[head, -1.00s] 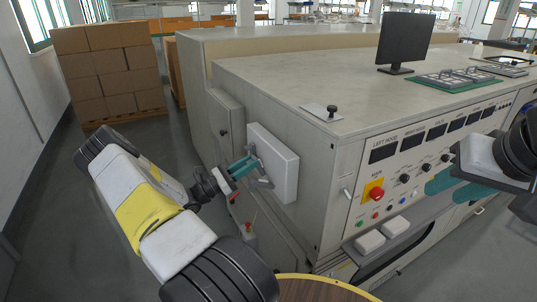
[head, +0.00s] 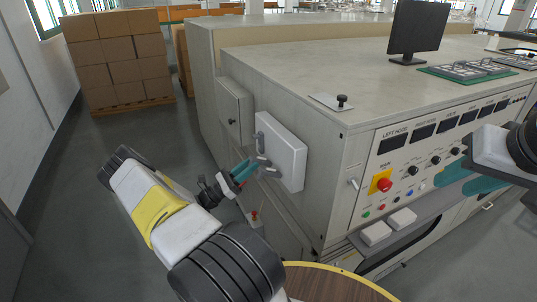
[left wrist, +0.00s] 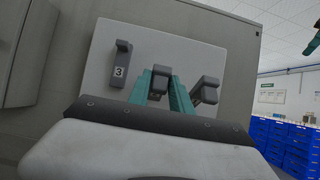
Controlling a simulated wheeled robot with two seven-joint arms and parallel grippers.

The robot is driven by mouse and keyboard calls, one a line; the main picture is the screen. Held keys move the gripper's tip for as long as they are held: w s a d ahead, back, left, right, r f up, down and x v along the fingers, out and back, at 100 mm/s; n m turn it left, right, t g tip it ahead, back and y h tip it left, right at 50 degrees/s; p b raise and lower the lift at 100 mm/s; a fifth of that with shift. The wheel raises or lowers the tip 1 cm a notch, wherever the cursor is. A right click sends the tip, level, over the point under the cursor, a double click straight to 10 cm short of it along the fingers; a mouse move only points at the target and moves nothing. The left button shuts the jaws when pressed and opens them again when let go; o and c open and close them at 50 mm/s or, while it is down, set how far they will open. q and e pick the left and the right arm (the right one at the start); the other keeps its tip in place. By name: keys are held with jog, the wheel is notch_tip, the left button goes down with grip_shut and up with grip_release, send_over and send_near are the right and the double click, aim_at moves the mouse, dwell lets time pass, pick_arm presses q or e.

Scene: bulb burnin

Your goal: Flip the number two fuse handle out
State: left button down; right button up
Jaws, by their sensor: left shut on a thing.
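The white fuse box (head: 284,158) is fixed to the side of the machine. In the left wrist view its panel (left wrist: 185,48) carries three grey handles. The handle marked 3 (left wrist: 122,62) stands at the left, clear of my fingers. The middle handle (left wrist: 160,80) is between the teal fingers of my left gripper (left wrist: 163,88); its number is hidden. The right handle (left wrist: 206,90) sticks out at a slant beside the fingers. My left gripper (head: 246,170) is shut on the middle handle. My right gripper (head: 480,186) is partly hidden by its arm at the right; its opening is unclear.
The control panel with a red button (head: 384,185) faces front, with two white blocks (head: 402,219) on the ledge below. A round wooden top (head: 325,284) is at the bottom. Stacked cartons (head: 118,58) stand at the back left. The floor left of the machine is clear.

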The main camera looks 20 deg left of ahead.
pick_arm(q)
jog(key=shift+d+f, duration=0.2)
jog(key=shift+f, duration=0.15)
jog(key=c, duration=1.3)
grip_release()
jog(key=shift+w, duration=0.15)
jog(key=shift+r, duration=0.1)
jog(key=shift+a, duration=0.1)
jog(key=shift+s+a, duration=0.2)
jog(key=shift+s, duration=0.05)
jog(key=v, duration=0.7)
jog(key=shift+f, duration=0.2)
